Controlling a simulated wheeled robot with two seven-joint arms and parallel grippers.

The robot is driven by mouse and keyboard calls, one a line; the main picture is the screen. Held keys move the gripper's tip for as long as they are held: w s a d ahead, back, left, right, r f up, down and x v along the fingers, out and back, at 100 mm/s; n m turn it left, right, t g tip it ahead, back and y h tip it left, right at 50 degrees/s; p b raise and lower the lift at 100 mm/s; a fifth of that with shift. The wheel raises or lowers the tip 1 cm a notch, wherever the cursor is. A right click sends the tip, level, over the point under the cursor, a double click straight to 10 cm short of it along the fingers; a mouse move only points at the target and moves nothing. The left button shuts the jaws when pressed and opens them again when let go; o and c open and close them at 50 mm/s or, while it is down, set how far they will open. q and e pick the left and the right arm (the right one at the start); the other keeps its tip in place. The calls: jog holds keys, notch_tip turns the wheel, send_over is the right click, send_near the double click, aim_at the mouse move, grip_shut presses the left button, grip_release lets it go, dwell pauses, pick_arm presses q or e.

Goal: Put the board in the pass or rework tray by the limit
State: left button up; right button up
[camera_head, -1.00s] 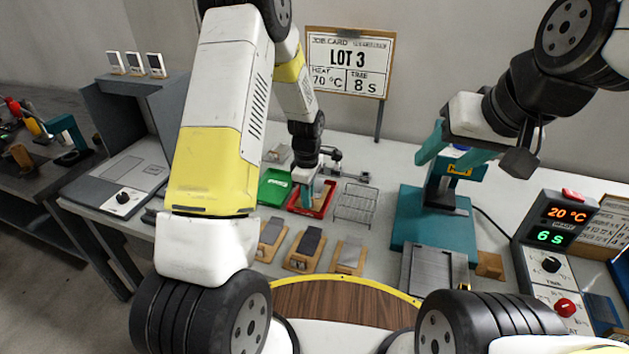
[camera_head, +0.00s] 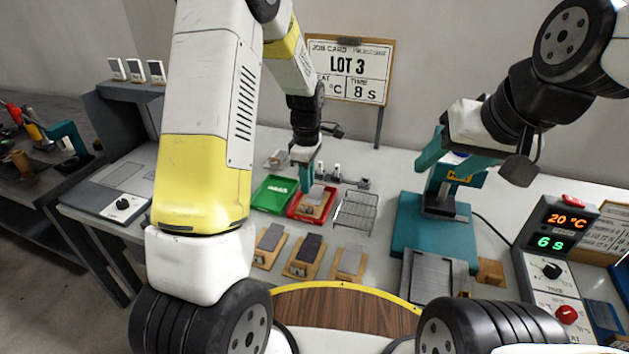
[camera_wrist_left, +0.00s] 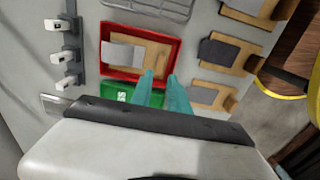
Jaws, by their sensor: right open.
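A wooden board with a grey plate (camera_head: 311,210) lies inside the red tray (camera_head: 331,204). In the left wrist view the board (camera_wrist_left: 155,54) lies within the walls of the red tray (camera_wrist_left: 117,75). The green tray (camera_head: 268,198) beside it, to the left, shows no board. My left gripper (camera_head: 303,185) is just above the back of the red tray. Its teal fingers (camera_wrist_left: 164,88) stand apart with nothing between them. My right gripper (camera_head: 450,160) is open and empty by the teal press. The job card (camera_head: 348,70) reads LOT 3 and 8 S; my arm covers part of its heat figure.
Three wooden boards with grey plates (camera_head: 303,257) stand in a row in front of the trays. A wire rack (camera_head: 355,210) is right of the red tray. The teal press (camera_head: 430,225) stands further right. A control box (camera_head: 554,235) shows 20 °C and 6 s.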

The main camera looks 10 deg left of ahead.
pick_arm(q)
jog(key=s+a+r+m+t+h, duration=0.15)
jog(key=s+r+m, duration=0.3)
jog(key=r, duration=0.55)
jog(key=s+a+r+m+t, duration=0.1)
jog(key=s+r+m+t, duration=0.1)
jog(key=s+r+m, duration=0.5)
jog(key=s+r+m+t, duration=0.2)
jog(key=s+r+m, duration=0.3)
jog(key=s, duration=0.7)
jog(key=shift+s+r+t+h, duration=0.3)
jog(key=shift+r+t+h, duration=0.05)
jog(key=shift+r, duration=0.7)
jog(key=shift+a, duration=0.1)
